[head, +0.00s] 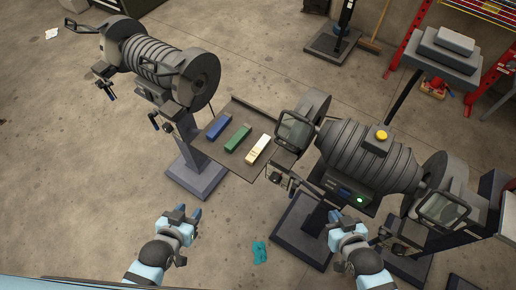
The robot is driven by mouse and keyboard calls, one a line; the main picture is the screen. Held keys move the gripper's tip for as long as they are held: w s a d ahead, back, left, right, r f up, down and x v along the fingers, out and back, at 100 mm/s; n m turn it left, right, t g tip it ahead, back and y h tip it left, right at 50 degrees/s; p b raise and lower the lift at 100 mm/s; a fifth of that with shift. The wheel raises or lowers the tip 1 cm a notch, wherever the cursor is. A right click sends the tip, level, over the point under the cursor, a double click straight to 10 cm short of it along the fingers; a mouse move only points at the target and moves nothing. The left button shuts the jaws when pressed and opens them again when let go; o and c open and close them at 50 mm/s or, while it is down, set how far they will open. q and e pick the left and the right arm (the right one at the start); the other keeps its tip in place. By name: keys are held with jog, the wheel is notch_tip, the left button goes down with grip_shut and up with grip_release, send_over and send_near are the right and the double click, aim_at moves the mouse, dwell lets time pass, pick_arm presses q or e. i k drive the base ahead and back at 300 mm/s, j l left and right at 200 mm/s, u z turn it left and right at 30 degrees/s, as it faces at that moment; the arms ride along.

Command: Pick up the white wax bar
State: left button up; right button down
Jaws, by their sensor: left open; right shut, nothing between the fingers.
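The white wax bar (258,149) lies on a dark tray (243,172) between two grinding machines. My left gripper (180,213) is open and empty, well below and left of the tray in the picture. My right gripper (346,217) is shut and empty, below the right grinder and right of the tray. Both are apart from the bar.
A grinder (150,65) stands on a pedestal at the left; another grinder (365,160) with a yellow button stands close at the right. Its guard (295,130) sits near the tray's right end. A teal item (260,252) lies on the floor. Open concrete floor is at the left.

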aim_at(256, 153)
jog(key=j+z, duration=0.1)
jog(key=z, duration=0.3)
jog(key=j+z, duration=0.3)
jog(key=j, duration=0.2)
jog(key=j+z, duration=0.25)
jog(key=j, duration=0.25)
jog(key=k+j, duration=0.1)
jog(key=j, duration=0.35)
jog(key=j+z, duration=0.1)
jog(key=j, duration=0.3)
jog(key=k+j, duration=0.15)
jog(key=j, duration=0.3)
jog(key=k+j+z, duration=0.1)
jog(key=j, duration=0.3)
jog(key=k+j, duration=0.1)
jog(key=j, duration=0.35)
jog(key=i+j, duration=0.35)
jog(key=j, duration=0.2)
jog(key=z, duration=0.05)
